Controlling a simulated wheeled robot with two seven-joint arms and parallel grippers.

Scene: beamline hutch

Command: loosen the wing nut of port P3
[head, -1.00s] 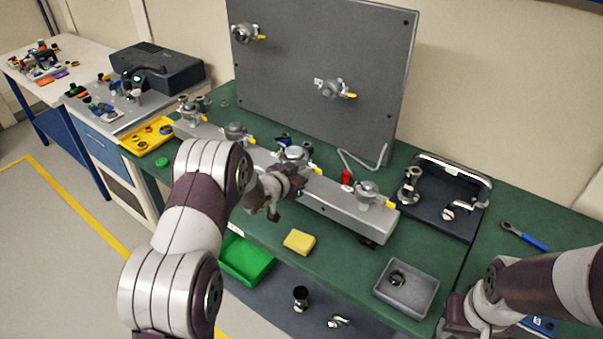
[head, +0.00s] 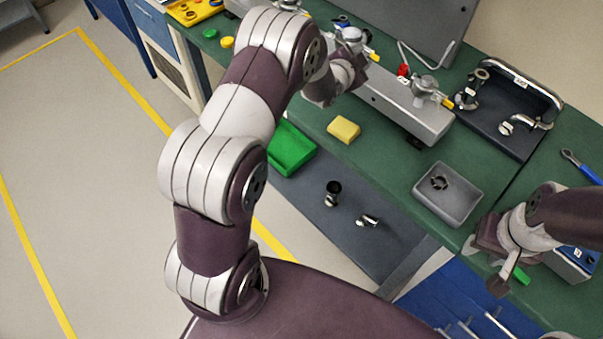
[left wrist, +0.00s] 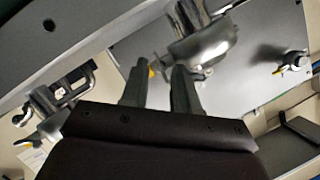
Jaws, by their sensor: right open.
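A grey metal rail (head: 400,108) carries silver clamped ports with yellow-tipped wing nuts. One port clamp (head: 352,38) stands just behind my left gripper (head: 354,78); another clamp (head: 425,86) stands at the rail's right end. I cannot read which port is P3. In the left wrist view my left gripper (left wrist: 158,88) has its two fingers apart, close to a large silver clamp (left wrist: 205,45). A yellow tip (left wrist: 152,72) shows between the fingers; I cannot tell its depth. My right gripper (head: 497,274) is open at the lower right, away from the rail.
A yellow block (head: 343,129), a green tray (head: 290,147) and a grey bin (head: 448,194) with a ring inside are on the bench in front of the rail. A dark tray (head: 510,115) with fittings and a blue-handled wrench (head: 582,167) are at the right.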

